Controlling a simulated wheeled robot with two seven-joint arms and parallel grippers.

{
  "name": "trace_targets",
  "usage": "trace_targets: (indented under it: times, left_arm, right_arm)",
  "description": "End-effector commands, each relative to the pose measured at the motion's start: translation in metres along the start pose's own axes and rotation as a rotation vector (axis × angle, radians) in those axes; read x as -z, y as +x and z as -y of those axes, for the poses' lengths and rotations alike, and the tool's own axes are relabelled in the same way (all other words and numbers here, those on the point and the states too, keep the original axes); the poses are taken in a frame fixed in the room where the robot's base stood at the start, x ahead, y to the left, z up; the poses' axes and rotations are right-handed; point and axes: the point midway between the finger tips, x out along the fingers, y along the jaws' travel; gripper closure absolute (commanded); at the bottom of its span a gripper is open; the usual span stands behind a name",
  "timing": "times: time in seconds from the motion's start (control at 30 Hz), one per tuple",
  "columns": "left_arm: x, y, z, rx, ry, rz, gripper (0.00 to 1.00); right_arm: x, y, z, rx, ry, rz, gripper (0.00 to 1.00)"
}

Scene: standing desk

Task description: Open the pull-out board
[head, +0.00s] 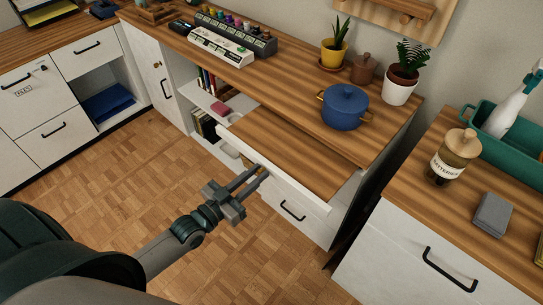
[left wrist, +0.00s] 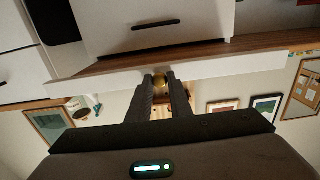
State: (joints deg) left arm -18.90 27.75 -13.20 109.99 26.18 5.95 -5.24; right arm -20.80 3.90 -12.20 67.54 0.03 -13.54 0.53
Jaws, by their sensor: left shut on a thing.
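The pull-out board (head: 285,152) has a wooden top and a white front edge. It stands partway out from under the desk top, above the white drawers. My left gripper (head: 260,171) reaches its front edge from the lower left. In the left wrist view, the fingers of my left gripper (left wrist: 161,82) are closed on a small brass knob (left wrist: 160,88) at the board's white front (left wrist: 220,68). The knob is mostly hidden by the fingers. My right gripper is not in view.
A blue pot (head: 345,107) and plants stand on the desk top (head: 290,90) behind the board. A white drawer with a black handle (head: 293,211) is below it. The parquet floor (head: 130,200) in front is clear. A separate cabinet (head: 410,250) stands at the right.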

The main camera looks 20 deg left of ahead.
Motion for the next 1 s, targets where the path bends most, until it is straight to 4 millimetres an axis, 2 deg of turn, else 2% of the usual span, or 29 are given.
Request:
trace_targets:
  times: [0.1, 0.2, 0.6, 0.63, 0.67, 0.7, 1.0]
  left_arm:
    - [0.002, -0.018, 0.000, 0.000, 0.000, 0.000, 1.00]
    - [0.001, -0.025, 0.000, 0.000, 0.001, 0.000, 1.00]
    - [0.001, -0.028, 0.000, 0.001, 0.001, -0.003, 1.00]
    - [0.001, -0.028, 0.000, 0.001, 0.001, -0.003, 0.75]
    - [0.001, -0.028, 0.000, 0.001, 0.001, -0.003, 0.67]
    - [0.000, -0.028, 0.000, 0.001, 0.000, -0.003, 0.65]
    - [0.000, -0.028, 0.000, 0.001, 0.000, -0.002, 0.65]
  right_arm:
    - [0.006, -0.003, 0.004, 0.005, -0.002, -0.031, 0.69]
    - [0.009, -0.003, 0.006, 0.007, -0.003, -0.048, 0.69]
    - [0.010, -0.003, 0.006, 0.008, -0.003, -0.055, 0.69]
    - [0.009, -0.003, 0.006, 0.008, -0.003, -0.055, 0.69]
    - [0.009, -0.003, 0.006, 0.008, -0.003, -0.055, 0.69]
    - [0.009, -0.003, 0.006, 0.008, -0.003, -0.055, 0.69]
    - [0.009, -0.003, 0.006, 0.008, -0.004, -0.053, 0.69]
